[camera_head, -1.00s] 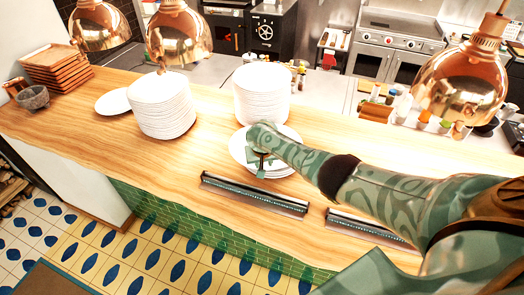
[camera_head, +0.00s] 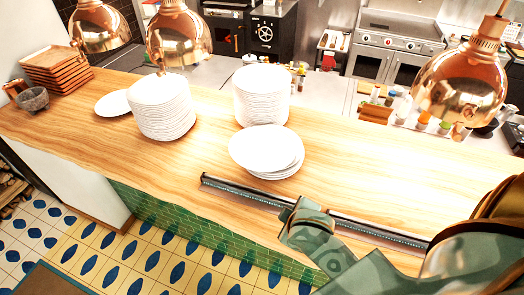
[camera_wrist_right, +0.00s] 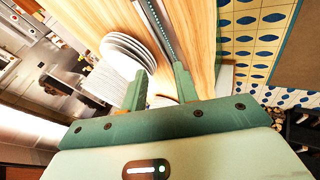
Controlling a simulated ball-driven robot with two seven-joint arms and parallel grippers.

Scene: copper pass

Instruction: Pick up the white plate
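A short stack of white plates (camera_head: 266,149) sits on the wooden counter in the middle of the head view. Its top plate is offset to the left and looks a little tilted. The stack also shows in the wrist view (camera_wrist_right: 126,52), beyond the fingers. My right gripper (camera_wrist_right: 160,85) has its two fingers apart, and I see nothing held between them. In the head view, my right gripper (camera_head: 300,212) is over the dark metal strip, front right of the short stack and clear of it. My left gripper is in neither view.
A tall plate stack (camera_head: 262,95) stands behind the short one. Another stack (camera_head: 162,107) and a single plate (camera_head: 113,103) are to the left. Copper lamps (camera_head: 466,82) hang over the counter (camera_head: 400,165). A metal strip (camera_head: 240,193) runs along the front. Wooden trays (camera_head: 57,68) lie far left.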

